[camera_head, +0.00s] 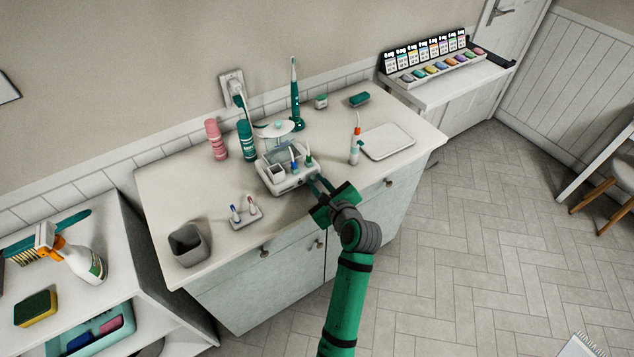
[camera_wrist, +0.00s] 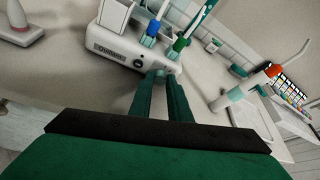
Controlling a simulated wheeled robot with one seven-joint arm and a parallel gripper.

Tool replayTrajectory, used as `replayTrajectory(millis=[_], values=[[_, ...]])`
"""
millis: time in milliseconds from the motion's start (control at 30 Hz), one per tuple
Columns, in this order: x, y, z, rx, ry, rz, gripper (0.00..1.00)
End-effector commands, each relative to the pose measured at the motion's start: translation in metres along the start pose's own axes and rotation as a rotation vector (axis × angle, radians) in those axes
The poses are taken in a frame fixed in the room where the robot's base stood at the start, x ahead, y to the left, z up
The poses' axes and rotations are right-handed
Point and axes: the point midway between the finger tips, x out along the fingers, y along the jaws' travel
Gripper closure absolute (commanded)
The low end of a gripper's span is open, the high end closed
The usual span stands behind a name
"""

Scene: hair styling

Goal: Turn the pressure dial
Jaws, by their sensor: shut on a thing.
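The white oral-care unit (camera_head: 288,183) stands on the counter, with a blue and a green handpiece in its top. It also shows in the wrist view (camera_wrist: 112,46), with lettering and a small dark round spot on its front. My gripper (camera_head: 312,182) reaches the right part of the unit's front. In the wrist view my gripper (camera_wrist: 160,76) has its green fingers close together, shut on a small pale part of the front, which looks like the pressure dial (camera_wrist: 160,71). The fingertips cover most of the dial, so its setting cannot be read.
A white tube with an orange cap (camera_head: 355,150) and a white tray (camera_head: 386,141) stand to the right. Two small brush heads on a holder (camera_head: 246,218) and a grey cup (camera_head: 189,245) are to the left. Pink (camera_head: 215,140) and teal cans (camera_head: 246,140) stand behind.

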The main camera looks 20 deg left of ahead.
Motion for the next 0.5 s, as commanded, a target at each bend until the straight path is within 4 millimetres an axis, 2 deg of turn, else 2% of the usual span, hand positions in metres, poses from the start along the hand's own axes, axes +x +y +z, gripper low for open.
replayTrajectory(millis=[200,500], values=[[-0.0012,-0.0004,-0.002,-0.126,0.0,-0.059,1.0],[-0.0009,0.0006,-0.0022,-0.223,-0.001,-0.099,1.0]])
